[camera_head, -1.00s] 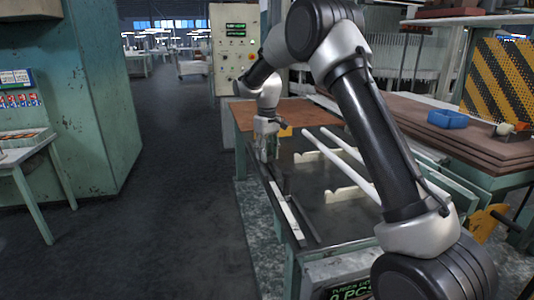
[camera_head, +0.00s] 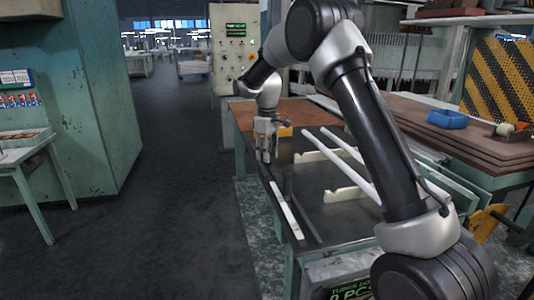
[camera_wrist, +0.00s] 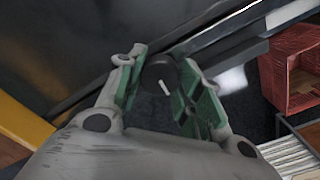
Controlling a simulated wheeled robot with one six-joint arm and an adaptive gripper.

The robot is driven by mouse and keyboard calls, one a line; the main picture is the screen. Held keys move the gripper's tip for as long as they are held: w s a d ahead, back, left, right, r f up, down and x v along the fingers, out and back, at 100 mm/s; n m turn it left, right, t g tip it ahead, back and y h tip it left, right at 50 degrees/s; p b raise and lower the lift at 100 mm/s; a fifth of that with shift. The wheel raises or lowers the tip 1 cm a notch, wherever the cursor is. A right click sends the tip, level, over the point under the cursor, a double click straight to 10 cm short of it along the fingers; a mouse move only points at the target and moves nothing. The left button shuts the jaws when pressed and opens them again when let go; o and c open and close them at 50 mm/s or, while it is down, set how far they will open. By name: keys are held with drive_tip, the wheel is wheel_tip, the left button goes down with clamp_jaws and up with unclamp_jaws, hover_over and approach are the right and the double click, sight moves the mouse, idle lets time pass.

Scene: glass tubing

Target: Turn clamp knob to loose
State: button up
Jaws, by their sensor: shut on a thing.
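The clamp knob (camera_wrist: 158,72) is black and round with a white pointer line, and sits between my green-padded fingers in the wrist view. The line slants slightly, from upper left to lower right. My gripper (camera_wrist: 160,82) is shut on the knob, one finger on each side. In the head view my gripper (camera_head: 265,156) points down at the left edge of the dark-topped bench (camera_head: 330,222). The knob is hidden there by my gripper.
White tubes (camera_head: 350,165) and notched white supports (camera_head: 344,194) stand on the bench to the right. A white strip (camera_head: 285,209) runs along its left edge. A blue tray (camera_head: 447,119) lies on brown boards at right. A reddish box (camera_wrist: 289,65) shows in the wrist view. The left aisle is clear.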

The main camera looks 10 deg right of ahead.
sight(272, 165)
drive_tip(key=o, duration=1)
drive_tip(key=shift+o, duration=0.2)
wheel_tip(272, 165, up, 12)
drive_tip(key=shift+w, duration=0.1)
drive_tip(key=f, duration=0.1)
drive_tip(key=s+f+m, duration=0.1)
drive_tip(key=f, duration=0.1)
drive_tip(key=shift+s+d+f+m, duration=0.15)
drive_tip(key=shift+s+m, duration=0.05)
drive_tip(key=shift+m, duration=0.1)
drive_tip(key=s+d+r+m+t, duration=0.1)
drive_tip(key=s+d, duration=0.3)
drive_tip(key=s, duration=1)
drive_tip(key=s+d+r+m+t, duration=0.2)
drive_tip(key=s+d, duration=0.3)
drive_tip(key=s, duration=0.8)
drive_tip(key=s+d+r+m+t, duration=0.1)
drive_tip(key=s+d, duration=0.4)
drive_tip(key=s, duration=0.9)
drive_tip(key=shift+s+d+r+m, duration=0.3)
drive_tip(key=shift+r+m, duration=0.5)
drive_tip(key=shift+m, duration=0.6)
